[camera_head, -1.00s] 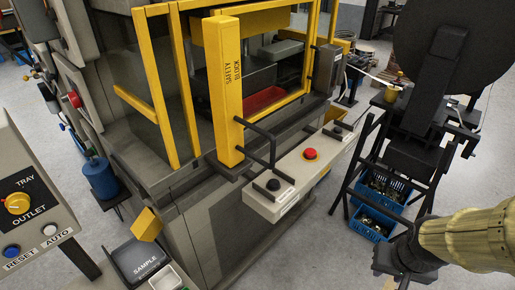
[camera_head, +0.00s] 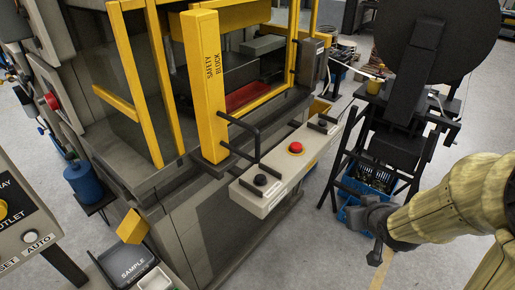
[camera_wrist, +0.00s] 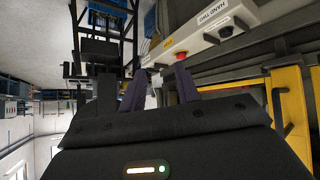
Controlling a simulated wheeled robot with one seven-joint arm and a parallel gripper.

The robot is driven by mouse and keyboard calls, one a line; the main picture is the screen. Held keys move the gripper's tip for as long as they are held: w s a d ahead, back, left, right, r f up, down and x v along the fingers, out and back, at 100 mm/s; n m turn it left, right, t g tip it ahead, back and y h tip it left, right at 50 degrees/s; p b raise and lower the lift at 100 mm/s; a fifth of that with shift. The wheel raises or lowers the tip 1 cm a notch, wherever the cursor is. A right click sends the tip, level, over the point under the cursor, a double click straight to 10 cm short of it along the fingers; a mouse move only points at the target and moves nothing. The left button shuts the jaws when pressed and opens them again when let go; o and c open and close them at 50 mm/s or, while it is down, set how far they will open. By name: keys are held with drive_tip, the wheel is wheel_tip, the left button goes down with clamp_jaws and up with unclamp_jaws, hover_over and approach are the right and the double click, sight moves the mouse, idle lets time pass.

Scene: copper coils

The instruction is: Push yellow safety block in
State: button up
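The yellow safety block (camera_head: 205,90) is an upright bar with black "SAFETY BLOCK" lettering. It stands at the front of the press opening, with a black handle (camera_head: 243,138) at its lower right. My gripper (camera_head: 372,228) is low at the right of the head view, in front of a blue crate and well apart from the block. In the wrist view my two dark fingers (camera_wrist: 160,90) are spread with nothing between them. Yellow bars (camera_wrist: 285,105) show at the right there; I cannot tell whether one is the block.
A pale control panel (camera_head: 270,190) with a red button (camera_head: 296,148) and black buttons juts out between my gripper and the block. A black stand with a large dark disc (camera_head: 435,40) and blue crates is at the right. Grey floor (camera_head: 310,250) is clear in front.

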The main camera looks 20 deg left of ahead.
sight(259, 146)
drive_tip(key=a+r+n+y, duration=0.3)
drive_tip(key=a+y, duration=0.3)
drive_tip(key=a, duration=0.1)
drive_tip(key=s+a+r+n+t+y+b, duration=0.1)
drive_tip(key=a+r+n+y, duration=0.3)
drive_tip(key=a+y, duration=0.2)
drive_tip(key=shift+a+r+y+b, duration=0.2)
drive_tip(key=shift+a+y+b, duration=0.15)
drive_tip(key=shift+a, duration=0.55)
drive_tip(key=shift+s, duration=0.15)
drive_tip(key=shift+a, duration=0.15)
drive_tip(key=p+x, duration=0.6)
drive_tip(key=x, duration=1)
drive_tip(key=shift+r+p, duration=0.15)
drive_tip(key=shift+p, duration=0.15)
drive_tip(key=shift+w+a, duration=0.35)
drive_tip(key=shift+w, duration=0.15)
